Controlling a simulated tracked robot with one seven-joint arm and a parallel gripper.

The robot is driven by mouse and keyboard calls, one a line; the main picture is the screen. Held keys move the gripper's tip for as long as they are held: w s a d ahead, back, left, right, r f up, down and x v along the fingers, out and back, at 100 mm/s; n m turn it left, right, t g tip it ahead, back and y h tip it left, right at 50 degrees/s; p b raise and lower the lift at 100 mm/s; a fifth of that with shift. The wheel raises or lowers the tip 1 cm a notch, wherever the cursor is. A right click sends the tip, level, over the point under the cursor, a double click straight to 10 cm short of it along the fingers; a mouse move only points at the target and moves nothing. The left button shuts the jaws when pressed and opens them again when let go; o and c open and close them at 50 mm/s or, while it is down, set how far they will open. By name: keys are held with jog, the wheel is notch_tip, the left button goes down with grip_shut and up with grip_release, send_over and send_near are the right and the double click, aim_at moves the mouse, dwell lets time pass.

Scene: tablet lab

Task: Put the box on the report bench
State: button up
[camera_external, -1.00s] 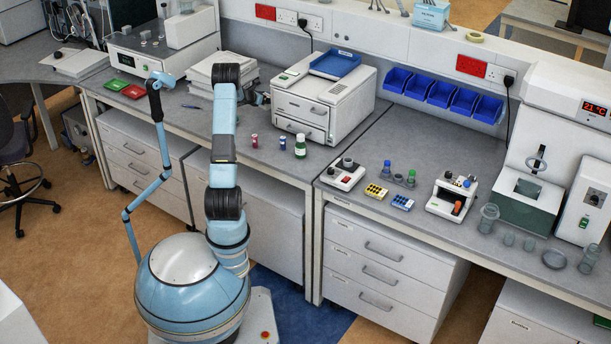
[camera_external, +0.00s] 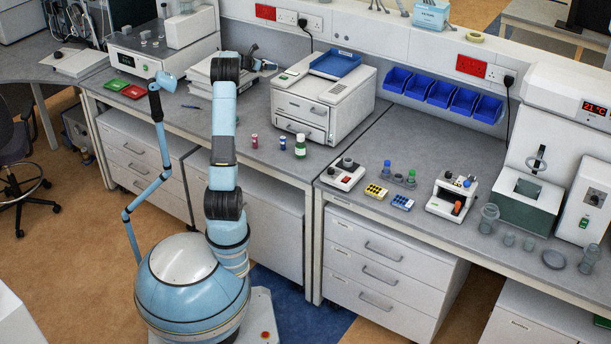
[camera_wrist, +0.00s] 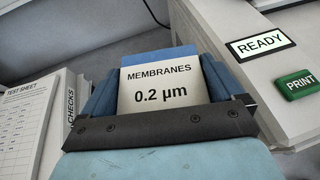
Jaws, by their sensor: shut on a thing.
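My gripper (camera_wrist: 160,84) is shut on a box labelled "MEMBRANES 0.2 µm" (camera_wrist: 163,92), which sits between its two blue fingers in the wrist view. In the outside view my gripper (camera_external: 264,64) is at the back of the grey bench (camera_external: 230,150), above the gap between the paper stack and the printer. The box is not clearly visible there. No bench carries a readable "report" label.
A printer (camera_external: 322,102) with "READY" and "PRINT" signs (camera_wrist: 260,45) stands right of my gripper. A paper stack with a "TEST SHEET" (camera_wrist: 25,110) is on the left. Small bottles (camera_external: 300,147) stand in front of the printer.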

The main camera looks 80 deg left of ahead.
notch_tip(320, 180, up, 12)
jog(key=w+d+m+t+h, duration=0.1)
jog(key=w+d+m+h, duration=0.15)
jog(key=w, duration=0.55)
jog(key=w+d+m+t+h, duration=0.1)
jog(key=w+d, duration=0.2)
jog(key=w, duration=0.5)
jog(key=w+d+m+h, duration=0.2)
jog(key=w+d+h, duration=0.1)
jog(key=w+d, duration=0.6)
jog(key=w+d+m+h, duration=0.3)
jog(key=w+d, duration=0.3)
jog(key=w, duration=0.6)
jog(key=w+d+m+g+h, duration=0.1)
jog(key=w+d+m+h, duration=0.15)
jog(key=w+d, duration=0.55)
jog(key=w+d+m+g+h, duration=0.25)
jog(key=w+d, duration=0.25)
jog(key=d, duration=0.8)
jog(key=w+d+m+h, duration=0.25)
jog(key=w+d, duration=0.35)
jog(key=d, duration=0.4)
notch_tip(320, 180, down, 36)
jog(key=shift+d, duration=0.1)
